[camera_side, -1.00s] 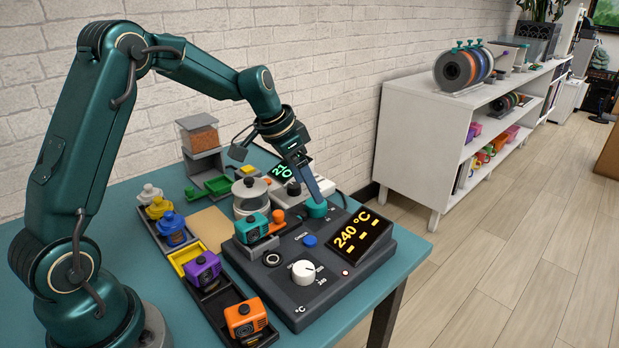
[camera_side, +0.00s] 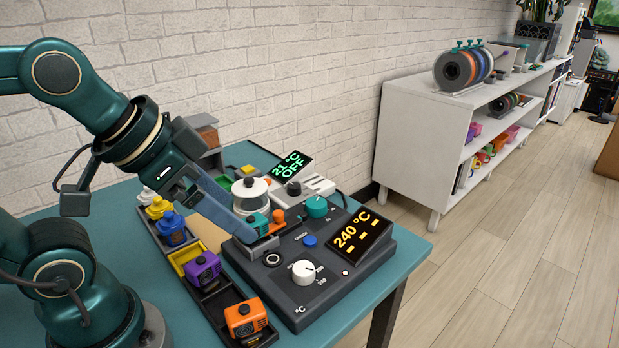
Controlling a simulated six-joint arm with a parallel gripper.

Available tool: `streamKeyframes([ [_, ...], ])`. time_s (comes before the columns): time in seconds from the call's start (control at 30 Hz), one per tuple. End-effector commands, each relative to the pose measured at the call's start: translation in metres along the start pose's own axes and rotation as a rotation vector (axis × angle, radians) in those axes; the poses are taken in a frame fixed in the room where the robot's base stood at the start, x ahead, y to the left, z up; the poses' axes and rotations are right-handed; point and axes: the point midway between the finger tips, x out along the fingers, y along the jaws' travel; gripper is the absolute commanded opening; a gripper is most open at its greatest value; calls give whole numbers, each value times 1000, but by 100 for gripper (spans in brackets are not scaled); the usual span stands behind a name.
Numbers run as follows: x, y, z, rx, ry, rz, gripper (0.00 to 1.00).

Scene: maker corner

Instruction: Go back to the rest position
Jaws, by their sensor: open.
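My gripper (camera_side: 262,240) reaches in from the left, its long fingers pointing down and right. Its tips hang over the left back part of the dark control box (camera_side: 335,280), in front of a teal block that they partly hide. I see nothing held in it. The teal knob (camera_side: 316,206) at the back of the box stands clear of the gripper. The box's display (camera_side: 359,237) reads 240 °C in orange, and its front has a white dial (camera_side: 304,272) and a blue button (camera_side: 310,241).
A black tray (camera_side: 216,300) with a purple block (camera_side: 202,266) and an orange block (camera_side: 245,318) lies left of the box. White, yellow and blue bottles (camera_side: 171,228) stand behind it. A second display (camera_side: 291,167) reads 21 °C OFF. The air above the table is clear on the right.

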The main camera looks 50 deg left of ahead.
Motion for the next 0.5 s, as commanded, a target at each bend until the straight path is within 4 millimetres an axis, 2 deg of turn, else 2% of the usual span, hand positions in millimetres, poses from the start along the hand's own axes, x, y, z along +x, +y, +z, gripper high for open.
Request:
streamKeyframes([
  [0.03,2,0,15,-38,-21,-8,89],
  [0.13,8,-1,34,-116,-81,-22,89],
  [0.5,8,-2,34,-169,-86,-27,89],
])
